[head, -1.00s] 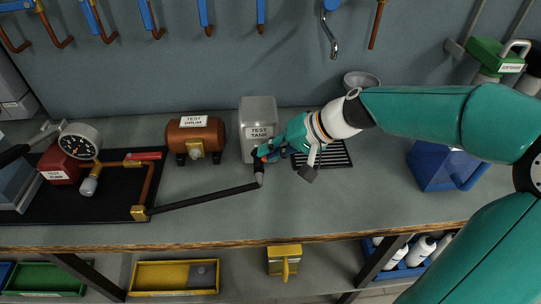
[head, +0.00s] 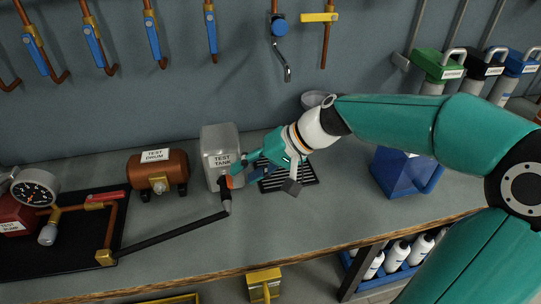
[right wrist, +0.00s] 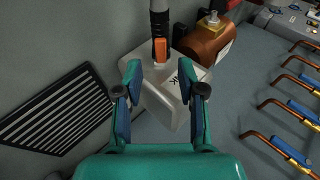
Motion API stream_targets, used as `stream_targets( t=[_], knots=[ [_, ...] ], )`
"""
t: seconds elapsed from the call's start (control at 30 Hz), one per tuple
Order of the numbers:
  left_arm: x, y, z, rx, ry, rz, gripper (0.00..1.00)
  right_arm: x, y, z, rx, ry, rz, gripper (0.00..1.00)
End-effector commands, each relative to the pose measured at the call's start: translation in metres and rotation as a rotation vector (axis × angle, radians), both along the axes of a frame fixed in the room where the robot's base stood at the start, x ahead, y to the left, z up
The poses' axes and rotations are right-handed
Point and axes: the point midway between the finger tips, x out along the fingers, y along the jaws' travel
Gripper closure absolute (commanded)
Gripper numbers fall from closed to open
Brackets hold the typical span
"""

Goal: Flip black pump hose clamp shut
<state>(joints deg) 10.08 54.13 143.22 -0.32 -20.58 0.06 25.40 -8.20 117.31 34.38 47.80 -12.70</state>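The black pump hose (head: 175,230) runs from a brass fitting on the test pump side to the front of the grey test tank (head: 220,146). Its end shows at the top of the right wrist view (right wrist: 159,12), with an orange clamp lever (right wrist: 160,50) on it. My right gripper (right wrist: 159,76) is open and empty. Its two fingertips lie either side of and just below the orange lever in that view, with the tank behind. In the head view my right gripper (head: 238,172) is at the tank's front right corner and partly hides the clamp. My left gripper is out of view.
The brown test drum (head: 160,172) stands left of the tank. The red test pump (head: 15,218) with its gauge is at the far left. A black grate (head: 300,180) lies right of the tank, and a blue bin (head: 400,172) stands further right. The front bench middle is clear.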

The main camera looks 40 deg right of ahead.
Motion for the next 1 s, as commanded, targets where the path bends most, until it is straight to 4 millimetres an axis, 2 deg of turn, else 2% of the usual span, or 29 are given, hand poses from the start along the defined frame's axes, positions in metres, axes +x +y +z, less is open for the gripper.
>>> stream_targets(
  t=[0.2, 0.4, 1.0],
  knots=[
    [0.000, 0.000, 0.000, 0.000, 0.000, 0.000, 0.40, -0.026, -0.022, 0.031, -0.003, -0.002, -0.006, 0.60],
    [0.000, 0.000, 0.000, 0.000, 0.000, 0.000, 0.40, -0.041, -0.034, 0.049, -0.001, 0.000, -0.004, 0.60],
    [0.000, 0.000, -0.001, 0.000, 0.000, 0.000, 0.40, -0.046, -0.036, 0.054, 0.000, 0.001, -0.001, 0.60]
  ],
)
